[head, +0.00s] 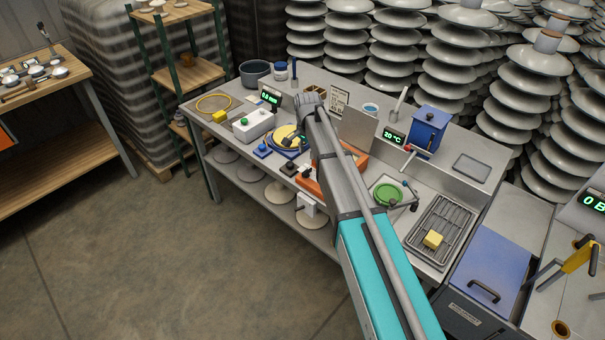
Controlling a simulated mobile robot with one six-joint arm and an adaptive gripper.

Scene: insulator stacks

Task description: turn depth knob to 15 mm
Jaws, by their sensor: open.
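A small black display (270,97) with green digits and what looks like "mm" stands at the back left of the grey workbench; I cannot read its number surely. A black knob-like part on a small base (288,169) sits near the front edge; I cannot tell whether it is the depth knob. A yellow disc (286,132) lies on a blue-rimmed base left of my arm.
A white box with a green button (253,124) and a blue button block (262,151) stand left of the disc. An orange unit (309,183) is partly behind my arm. A green round plate (388,194), wire rack (440,228) and blue box (429,128) are to the right.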

